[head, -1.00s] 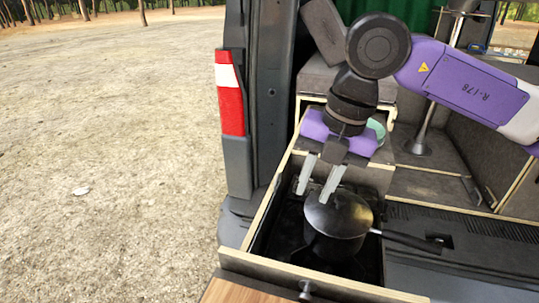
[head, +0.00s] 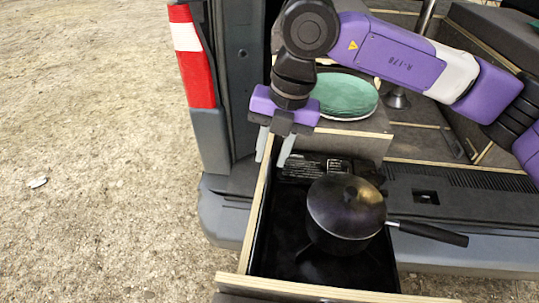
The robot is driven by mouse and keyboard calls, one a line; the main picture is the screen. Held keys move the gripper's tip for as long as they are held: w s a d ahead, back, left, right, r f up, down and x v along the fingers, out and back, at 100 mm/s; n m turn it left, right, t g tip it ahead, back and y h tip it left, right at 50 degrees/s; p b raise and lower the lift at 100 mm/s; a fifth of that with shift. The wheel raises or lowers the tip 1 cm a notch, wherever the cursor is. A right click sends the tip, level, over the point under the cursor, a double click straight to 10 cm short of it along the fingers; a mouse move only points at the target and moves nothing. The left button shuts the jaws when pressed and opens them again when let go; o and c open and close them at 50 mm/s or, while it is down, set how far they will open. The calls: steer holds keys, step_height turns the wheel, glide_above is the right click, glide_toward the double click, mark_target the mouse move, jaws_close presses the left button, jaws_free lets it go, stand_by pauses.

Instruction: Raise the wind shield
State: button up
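My gripper (head: 273,163) points down over the back-left part of the pulled-out drawer (head: 250,225). Its two fingers are apart with nothing seen between them. A black pot with a lid (head: 345,205) stands in the drawer on what looks like a dark stove (head: 290,235). A black panel with small pale print (head: 315,167) lies at the back of the drawer, right of my fingertips. I cannot tell whether this panel is the wind shield. No raised shield shows around the pot.
The pot's handle (head: 430,233) sticks out to the right over the drawer's side. A green round plate or bowl (head: 345,95) sits on a box behind. The van's rear pillar with a red and white light (head: 192,55) stands left. Open ground lies further left.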

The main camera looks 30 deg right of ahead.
steer(key=shift+w+a+f, duration=0.1)
steer(key=shift+a+f, duration=0.05)
steer(key=shift+f, duration=0.75)
steer(key=shift+c, duration=0.4)
jaws_close()
steer(key=shift+r, duration=0.1)
stand_by(0.4)
